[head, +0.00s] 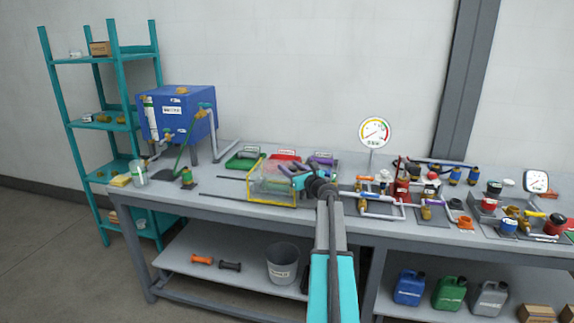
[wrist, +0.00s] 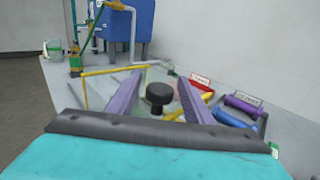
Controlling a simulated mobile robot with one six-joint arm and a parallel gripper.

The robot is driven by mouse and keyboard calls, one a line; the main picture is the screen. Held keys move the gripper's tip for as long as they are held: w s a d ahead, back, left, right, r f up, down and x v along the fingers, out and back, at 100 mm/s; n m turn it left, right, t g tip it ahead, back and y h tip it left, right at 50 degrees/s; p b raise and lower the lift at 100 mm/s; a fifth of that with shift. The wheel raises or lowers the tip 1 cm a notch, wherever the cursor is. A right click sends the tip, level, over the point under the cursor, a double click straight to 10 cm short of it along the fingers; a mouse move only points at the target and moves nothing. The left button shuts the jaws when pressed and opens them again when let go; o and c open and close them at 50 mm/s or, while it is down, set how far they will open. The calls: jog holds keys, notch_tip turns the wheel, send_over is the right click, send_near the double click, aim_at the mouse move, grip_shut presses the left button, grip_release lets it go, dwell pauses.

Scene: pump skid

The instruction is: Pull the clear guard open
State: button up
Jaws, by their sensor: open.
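The clear guard (head: 266,186) is a see-through box with yellow edges on the workbench, near the bench's front edge. In the wrist view its yellow edge (wrist: 112,71) shows to the left of my fingers. My gripper (head: 293,178) is at the guard's right side, at about the height of its upper part. In the wrist view my gripper (wrist: 159,80) is open, with its two purple fingers apart. A black round knob (wrist: 160,93) stands between them, with visible gaps on both sides. I cannot tell how the knob joins the guard.
A blue tank (head: 177,114) with pipes stands at the left. A dial gauge (head: 374,132) and pipe fittings (head: 430,185) fill the bench to the right. The bench left of the guard holds thin dark rods.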

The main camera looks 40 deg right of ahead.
jog(key=shift+x, duration=1.35)
grip_shut()
jog(key=shift+w+d, duration=0.1)
jog(key=shift+d, duration=0.15)
jog(key=shift+a+r, duration=0.1)
jog(key=shift+a, duration=0.1)
